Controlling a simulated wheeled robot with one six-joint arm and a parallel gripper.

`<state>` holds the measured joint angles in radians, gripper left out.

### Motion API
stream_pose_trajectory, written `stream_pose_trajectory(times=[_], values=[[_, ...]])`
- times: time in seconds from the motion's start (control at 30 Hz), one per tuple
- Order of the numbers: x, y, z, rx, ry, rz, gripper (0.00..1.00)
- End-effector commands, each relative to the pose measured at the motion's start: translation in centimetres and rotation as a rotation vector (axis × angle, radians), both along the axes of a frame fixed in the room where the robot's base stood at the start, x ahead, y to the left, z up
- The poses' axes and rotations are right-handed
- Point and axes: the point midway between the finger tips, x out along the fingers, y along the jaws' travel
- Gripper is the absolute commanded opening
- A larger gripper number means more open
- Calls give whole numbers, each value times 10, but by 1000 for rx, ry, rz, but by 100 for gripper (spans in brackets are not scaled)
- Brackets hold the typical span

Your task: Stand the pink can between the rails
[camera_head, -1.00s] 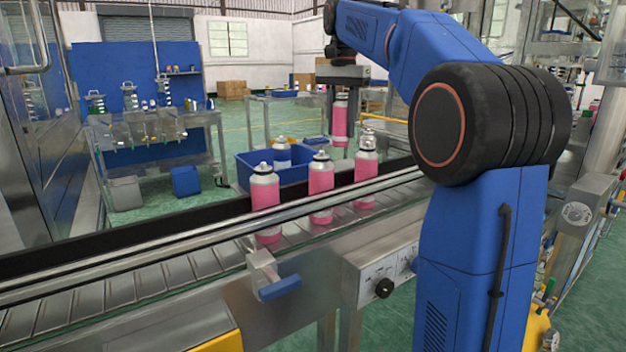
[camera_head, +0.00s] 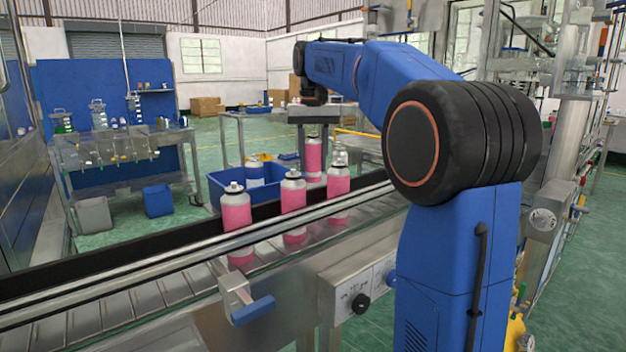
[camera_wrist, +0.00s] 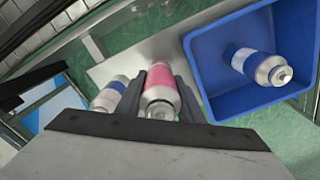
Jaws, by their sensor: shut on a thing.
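My gripper (camera_head: 313,128) is shut on a pink can (camera_head: 314,157) with a silver top. The can hangs upright behind the conveyor's black far rail (camera_head: 130,256), outside the rails. In the wrist view the pink can (camera_wrist: 160,88) sits between the two dark fingers (camera_wrist: 161,85). Three other pink cans, a left one (camera_head: 236,212), a middle one (camera_head: 293,205) and a right one (camera_head: 338,190), stand upright in a row on the conveyor between the black far rail and the silver near rail (camera_head: 130,268). The held can's lower end is partly hidden in the head view.
A blue bin (camera_head: 220,184) behind the conveyor holds a blue-and-white can, clearer in the wrist view (camera_wrist: 258,64). Another blue-and-white can (camera_wrist: 107,97) is left of my gripper there. The conveyor's left stretch (camera_head: 100,305) is clear. A clamp with a blue handle (camera_head: 252,310) juts out in front.

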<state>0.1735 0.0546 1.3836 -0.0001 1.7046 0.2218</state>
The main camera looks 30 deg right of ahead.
Motion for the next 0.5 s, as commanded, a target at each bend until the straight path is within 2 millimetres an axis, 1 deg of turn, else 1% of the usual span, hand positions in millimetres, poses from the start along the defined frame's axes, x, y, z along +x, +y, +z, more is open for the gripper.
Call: stream_pose_trajectory(times=[0.17,0.33,0.4,0.5], values=[[0,0,-14,0,0,-1,12],[0,0,-37,0,0,-1,12],[0,0,-43,0,0,-1,12],[0,0,-47,0,-1,-1,12]])
